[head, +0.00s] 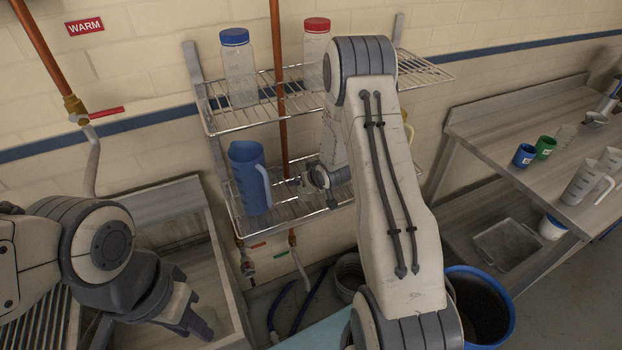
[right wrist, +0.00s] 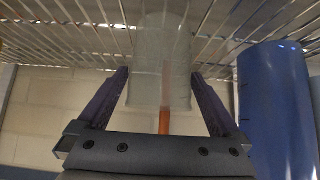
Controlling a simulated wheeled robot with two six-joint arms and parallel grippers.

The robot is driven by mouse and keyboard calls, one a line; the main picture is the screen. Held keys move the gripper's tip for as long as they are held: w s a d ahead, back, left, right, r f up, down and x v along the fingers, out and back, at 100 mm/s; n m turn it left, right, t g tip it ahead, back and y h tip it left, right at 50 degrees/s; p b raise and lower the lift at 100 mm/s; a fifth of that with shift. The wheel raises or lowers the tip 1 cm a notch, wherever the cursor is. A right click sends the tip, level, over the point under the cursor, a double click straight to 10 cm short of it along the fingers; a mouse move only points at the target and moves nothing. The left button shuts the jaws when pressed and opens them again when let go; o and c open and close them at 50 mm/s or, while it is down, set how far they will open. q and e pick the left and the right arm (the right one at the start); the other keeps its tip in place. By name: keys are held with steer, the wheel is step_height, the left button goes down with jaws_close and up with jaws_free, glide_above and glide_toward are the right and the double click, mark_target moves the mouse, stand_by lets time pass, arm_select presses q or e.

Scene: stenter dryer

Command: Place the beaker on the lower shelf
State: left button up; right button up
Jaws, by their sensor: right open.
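The clear, frosted beaker (right wrist: 163,55) is between the two spread fingers of my right gripper (right wrist: 160,76), with a gap on each side. The right wrist view is upside down, so the wires at its top are the lower shelf (right wrist: 75,35). The beaker's base is against these wires and it looks upright. In the head view the lower shelf (head: 290,212) is the lower wire tier on the wall; my right arm hides the beaker and my right fingertips there. My left gripper (head: 197,323) hangs low at the left, over the sink, and its opening is unclear.
A blue jug (head: 250,178) stands on the lower shelf beside the beaker, and a copper pipe runs behind. Jars with blue (head: 238,68) and red (head: 316,50) lids stand on the upper shelf. A sink (head: 205,250) is at left, a bench (head: 530,110) with cups at right.

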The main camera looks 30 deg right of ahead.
steer(key=b+v, duration=0.2)
steer(key=v, duration=0.8)
steer(key=s+a+r+n+g+y, duration=0.1)
steer(key=s+a+r+n+g, duration=0.15)
steer(key=s+a, duration=0.55)
steer(key=s+a+r+n+g, duration=0.2)
steer(key=s+a+r, duration=0.2)
steer(key=a, duration=0.8)
steer(key=s+a+r+n+g, duration=0.1)
steer(key=s+a+r+g, duration=0.1)
steer(key=s, duration=0.7)
steer(key=s+a+r+n+g, duration=0.2)
steer(key=s+a, duration=0.2)
steer(key=s, duration=0.4)
steer(key=shift+s+a, duration=0.35)
steer(key=shift+s, duration=0.05)
steer(key=shift+g, duration=0.25)
